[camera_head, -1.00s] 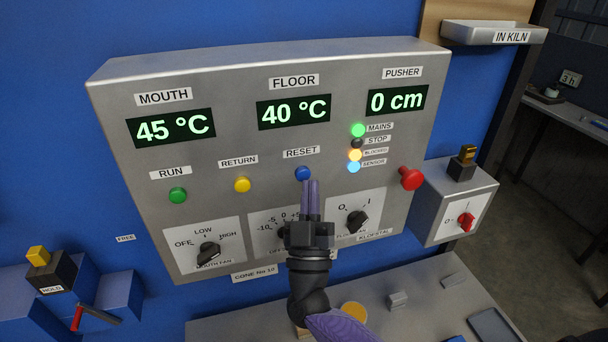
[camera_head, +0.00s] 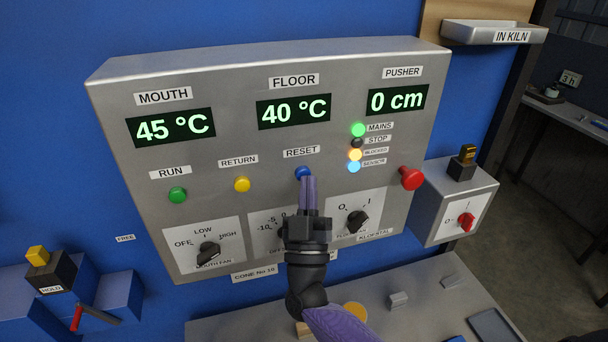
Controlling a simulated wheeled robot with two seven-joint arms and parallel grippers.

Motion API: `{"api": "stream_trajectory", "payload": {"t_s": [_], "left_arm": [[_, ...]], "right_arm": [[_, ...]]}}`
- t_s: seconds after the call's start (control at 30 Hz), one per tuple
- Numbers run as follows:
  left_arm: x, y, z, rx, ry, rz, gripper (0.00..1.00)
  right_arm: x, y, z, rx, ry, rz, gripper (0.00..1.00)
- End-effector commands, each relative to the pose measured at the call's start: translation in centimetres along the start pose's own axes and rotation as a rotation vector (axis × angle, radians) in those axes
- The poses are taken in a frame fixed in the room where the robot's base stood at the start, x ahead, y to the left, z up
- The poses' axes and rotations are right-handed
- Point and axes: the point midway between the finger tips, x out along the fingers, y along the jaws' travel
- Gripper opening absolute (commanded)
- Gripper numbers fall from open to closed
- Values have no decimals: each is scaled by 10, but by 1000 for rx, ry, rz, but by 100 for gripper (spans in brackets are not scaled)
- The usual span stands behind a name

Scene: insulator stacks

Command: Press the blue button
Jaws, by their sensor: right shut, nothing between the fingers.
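The blue button (camera_head: 302,173) sits on the grey control panel (camera_head: 240,205) under the RESET label (camera_head: 301,152). My right gripper (camera_head: 308,181) comes up from below with its purple fingers shut and empty. The fingertips overlap the lower part of the button in the head view. I cannot tell for sure whether they touch it or whether it is pushed in. My left gripper is not in view.
A yellow button (camera_head: 242,185) and a green button (camera_head: 177,195) lie to the left. A red mushroom knob (camera_head: 412,179) sticks out to the right. Rotary knobs (camera_head: 208,251) line the panel's bottom. A metal table (camera_head: 400,275) lies below.

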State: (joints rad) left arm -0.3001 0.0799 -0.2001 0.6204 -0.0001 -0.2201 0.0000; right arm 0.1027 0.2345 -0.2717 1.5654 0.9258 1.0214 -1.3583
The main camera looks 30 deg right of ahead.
Motion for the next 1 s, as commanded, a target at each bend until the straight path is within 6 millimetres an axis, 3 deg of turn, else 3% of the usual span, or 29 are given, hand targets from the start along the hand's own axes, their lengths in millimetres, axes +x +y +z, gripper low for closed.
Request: {"api": "stream_trajectory", "payload": {"t_s": [1.0], "left_arm": [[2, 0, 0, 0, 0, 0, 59]], "right_arm": [[6, -4, 4, 0, 0, -1, 0]]}}
